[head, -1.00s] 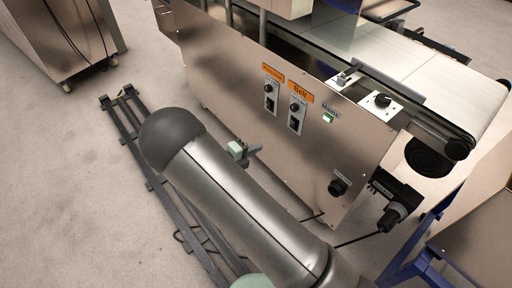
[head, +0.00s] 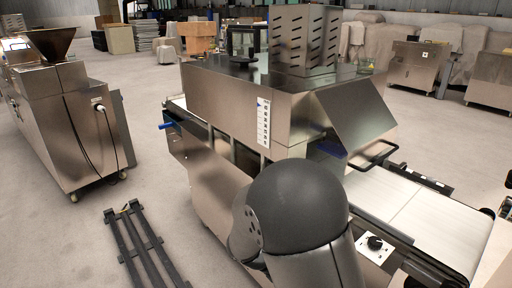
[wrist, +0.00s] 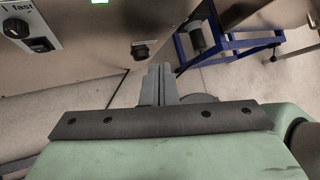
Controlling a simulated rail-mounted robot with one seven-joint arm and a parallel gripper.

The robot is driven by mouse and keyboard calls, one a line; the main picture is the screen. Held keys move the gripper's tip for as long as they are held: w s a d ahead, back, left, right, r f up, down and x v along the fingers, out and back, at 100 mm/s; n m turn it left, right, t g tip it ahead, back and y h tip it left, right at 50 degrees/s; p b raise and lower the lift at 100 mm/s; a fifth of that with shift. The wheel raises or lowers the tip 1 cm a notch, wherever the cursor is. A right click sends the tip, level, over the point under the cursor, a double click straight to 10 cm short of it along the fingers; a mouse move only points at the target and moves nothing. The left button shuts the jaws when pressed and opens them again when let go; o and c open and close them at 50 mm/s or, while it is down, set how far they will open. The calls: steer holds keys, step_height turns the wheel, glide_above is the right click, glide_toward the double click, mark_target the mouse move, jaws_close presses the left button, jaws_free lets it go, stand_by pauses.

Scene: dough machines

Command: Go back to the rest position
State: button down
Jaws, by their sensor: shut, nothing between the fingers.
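My gripper (wrist: 159,84) shows in the wrist view with its two grey fingers together and nothing between them. It points toward the steel side panel of the belt machine and the floor below it, apart from both as far as I can tell. In the head view my dark arm stands in front of the belt machine (head: 225,105) and hides part of its side panel; my gripper is not visible there. In the wrist view a switch (wrist: 40,44) and a dark knob (wrist: 140,50) sit on the panel.
A white conveyor belt (head: 435,215) runs out to the right. Another steel machine with a hopper (head: 70,120) stands at the left. Dark floor rails (head: 140,245) lie between them. A blue frame (wrist: 225,45) stands on the floor beyond the panel. Open floor lies at the left.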

steer(key=s+r+m+y+p, duration=0.5)
steer(key=s+r+m, duration=0.3)
steer(key=r+m, duration=0.4)
steer(key=s+d+r+m+y+p, duration=0.1)
steer(key=s+r+m+y+p, duration=0.3)
steer(key=s+r+m+p, duration=0.4)
step_height(320, 180, up, 4)
steer(key=s+m, duration=0.1)
steer(key=m, duration=0.3)
steer(key=shift+d+r+m+y, duration=0.25)
steer(key=shift+d+m+y, duration=0.05)
steer(key=shift+m+y, duration=0.1)
